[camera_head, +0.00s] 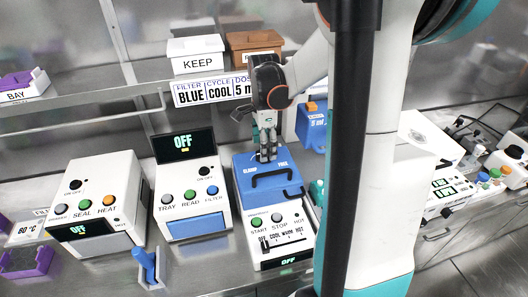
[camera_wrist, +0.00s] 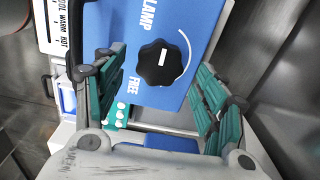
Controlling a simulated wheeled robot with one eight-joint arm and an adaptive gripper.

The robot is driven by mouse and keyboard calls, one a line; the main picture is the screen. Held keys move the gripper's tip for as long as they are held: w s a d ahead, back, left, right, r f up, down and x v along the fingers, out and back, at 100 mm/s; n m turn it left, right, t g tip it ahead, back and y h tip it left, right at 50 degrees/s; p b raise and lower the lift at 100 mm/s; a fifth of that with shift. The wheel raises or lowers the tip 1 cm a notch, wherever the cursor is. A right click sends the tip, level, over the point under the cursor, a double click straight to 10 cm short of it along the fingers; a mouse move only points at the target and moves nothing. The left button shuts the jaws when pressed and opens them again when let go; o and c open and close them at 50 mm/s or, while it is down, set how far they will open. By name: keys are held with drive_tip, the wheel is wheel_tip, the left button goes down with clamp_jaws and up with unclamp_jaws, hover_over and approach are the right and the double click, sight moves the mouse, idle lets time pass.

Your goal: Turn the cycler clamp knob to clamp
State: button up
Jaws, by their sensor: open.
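The cycler (camera_head: 283,228) is a white box with a blue lid (camera_head: 290,178). The lid has a black handle and the words CLAMP and FREE. In the wrist view the black scalloped clamp knob (camera_wrist: 159,74) sits on the blue lid (camera_wrist: 205,15), with a short white mark and a white arc beside it. CLAMP is at the top and FREE at the lower left. My gripper (camera_head: 266,155) points down over the lid. In the wrist view my gripper (camera_wrist: 158,88) is open, its green-padded fingers on either side of the knob; I cannot tell whether they touch it. My gripper hides the knob in the head view.
A white device with TRAY, READ and FILTER buttons (camera_head: 187,200) stands left of the cycler, and a SEAL and HEAT device (camera_head: 98,195) farther left. A blue bin (camera_head: 312,128) is behind. A shelf holds the KEEP box (camera_head: 197,55) and a brown box (camera_head: 250,45) above.

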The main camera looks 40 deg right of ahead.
wheel_tip(320, 180, up, 8)
drive_tip(key=shift+r, duration=0.15)
drive_tip(key=shift+a, duration=0.1)
idle(0.5)
